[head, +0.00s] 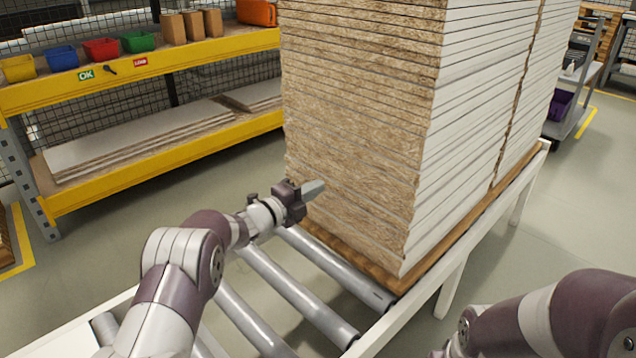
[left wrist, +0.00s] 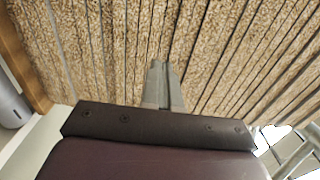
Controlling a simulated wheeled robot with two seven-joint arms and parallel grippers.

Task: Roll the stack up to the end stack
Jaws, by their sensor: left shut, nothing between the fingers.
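A tall stack of boards (head: 360,130) with rough chipboard edges and white faces stands on a brown base board (head: 345,248) on the roller conveyor (head: 300,292). A second stack, the end stack (head: 527,90), stands behind it, with a narrow dark seam between them. My left gripper (head: 314,189) is shut and empty, with its fingertips at the near chipboard side of the front stack, low and left. In the left wrist view the fingers (left wrist: 160,85) point at the board edges (left wrist: 110,50); whether they touch cannot be told. My right gripper is out of view.
Bare rollers lie on the near side of the stack, between the conveyor's white rails (head: 420,300). A yellow shelf (head: 150,62) with coloured bins and boards stands at the left. A grey cart (head: 580,100) stands at the back right. Open floor lies to the right.

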